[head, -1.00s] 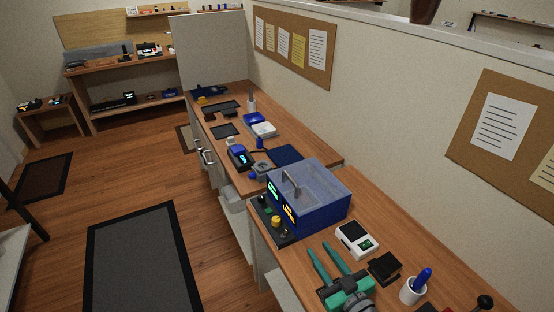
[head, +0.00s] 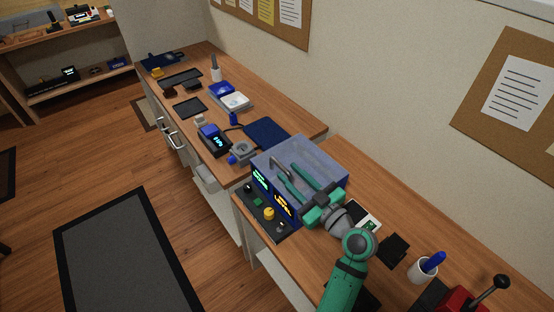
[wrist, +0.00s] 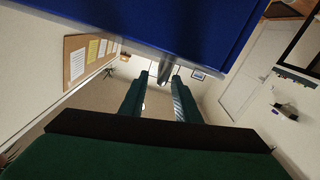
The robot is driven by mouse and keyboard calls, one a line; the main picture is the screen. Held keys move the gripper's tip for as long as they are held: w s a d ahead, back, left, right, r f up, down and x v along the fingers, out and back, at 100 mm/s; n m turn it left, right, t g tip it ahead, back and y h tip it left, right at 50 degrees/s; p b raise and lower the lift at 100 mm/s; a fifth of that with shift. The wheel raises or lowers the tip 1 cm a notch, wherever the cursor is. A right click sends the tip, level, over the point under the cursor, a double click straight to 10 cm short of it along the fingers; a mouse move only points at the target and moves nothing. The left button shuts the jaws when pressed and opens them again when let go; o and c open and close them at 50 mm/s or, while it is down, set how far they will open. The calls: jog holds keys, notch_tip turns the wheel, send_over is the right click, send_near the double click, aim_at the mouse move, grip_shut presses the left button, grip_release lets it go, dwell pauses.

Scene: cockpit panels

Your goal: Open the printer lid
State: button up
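The printer (head: 262,196) is a blue box with glowing green and yellow displays on its front. Its translucent lid (head: 318,158) looks closed. A grey curved handle (head: 280,168) stands at the lid's front; it also shows in the wrist view (wrist: 167,66). My green gripper (head: 287,178) reaches over the printer from the right, its fingertips close to the handle. In the wrist view my gripper (wrist: 164,82) has its two fingers apart, with the handle at the gap between the tips. I cannot tell whether either finger touches it. The blue printer body (wrist: 180,22) fills the top of that view.
A control strip (head: 264,216) with a yellow knob lies before the printer. A white device (head: 366,216), a black block (head: 394,249) and a white cup (head: 422,270) stand to the right. A grey device (head: 242,152) and a blue mat (head: 266,134) lie beyond it.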

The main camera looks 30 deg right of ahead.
aim_at(273, 157)
jog(key=w, duration=0.4)
jog(key=w+a, duration=0.1)
jog(key=w, duration=0.2)
jog(key=shift+a, duration=0.1)
grip_shut()
